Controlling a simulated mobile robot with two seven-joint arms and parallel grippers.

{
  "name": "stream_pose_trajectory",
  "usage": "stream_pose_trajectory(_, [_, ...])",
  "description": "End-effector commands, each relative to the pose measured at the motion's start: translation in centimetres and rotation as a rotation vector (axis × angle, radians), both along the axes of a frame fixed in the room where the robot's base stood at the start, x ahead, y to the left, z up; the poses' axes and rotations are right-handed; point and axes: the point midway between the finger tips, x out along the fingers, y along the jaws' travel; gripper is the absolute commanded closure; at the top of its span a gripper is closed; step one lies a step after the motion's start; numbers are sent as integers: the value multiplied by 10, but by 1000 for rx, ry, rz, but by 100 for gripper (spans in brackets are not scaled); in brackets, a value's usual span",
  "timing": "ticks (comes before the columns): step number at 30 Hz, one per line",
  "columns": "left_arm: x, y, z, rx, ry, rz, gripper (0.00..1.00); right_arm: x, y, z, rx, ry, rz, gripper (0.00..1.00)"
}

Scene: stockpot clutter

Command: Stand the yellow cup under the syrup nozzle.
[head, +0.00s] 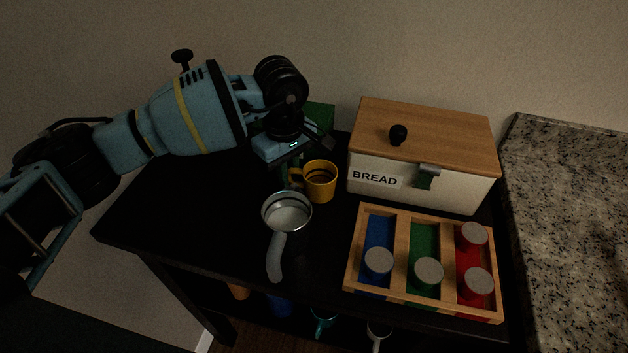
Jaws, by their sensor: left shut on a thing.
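The yellow cup (322,184) is upright near the middle of the dark table, left of the bread box, with its handle toward the left. My left gripper (292,176) reaches down from above on the cup's left side and is shut on the cup at its handle. I cannot tell whether the cup's base touches the table. I cannot make out a syrup nozzle. A green object (321,115) shows partly behind my left gripper, and most of it is hidden. My right gripper is not in view.
A metal pot (287,213) with a long grey handle stands just in front of the cup. A bread box (424,140) and a wooden tray (402,245) with coloured lanes and grey-topped cylinders are to the right. The dark table (190,215) is clear at left. Mugs sit below.

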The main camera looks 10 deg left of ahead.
Motion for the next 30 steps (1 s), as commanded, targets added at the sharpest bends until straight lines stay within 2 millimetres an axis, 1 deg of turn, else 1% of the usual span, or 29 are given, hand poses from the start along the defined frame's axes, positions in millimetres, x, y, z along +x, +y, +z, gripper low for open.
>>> stream_pose_trajectory(5, [0, 0, 2, -1, -2, 0, 100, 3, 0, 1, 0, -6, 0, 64])
stream_pose_trajectory(8, [1, 0, 7, -1, -2, 0, 100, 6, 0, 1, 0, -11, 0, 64])
stream_pose_trajectory(11, [1, 0, 15, 0, -4, 0, 100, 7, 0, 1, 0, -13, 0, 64])
stream_pose_trajectory(14, [1, 0, 29, -2, -5, 0, 100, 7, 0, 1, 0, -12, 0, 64])
stream_pose_trajectory(17, [1, 0, 47, -1, -5, 0, 100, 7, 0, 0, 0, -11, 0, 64])
stream_pose_trajectory(24, [1, -1, 100, -1, -5, -1, 100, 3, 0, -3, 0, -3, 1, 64])
stream_pose_trajectory(30, [1, 0, 142, -2, -4, 0, 100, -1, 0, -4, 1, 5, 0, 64])
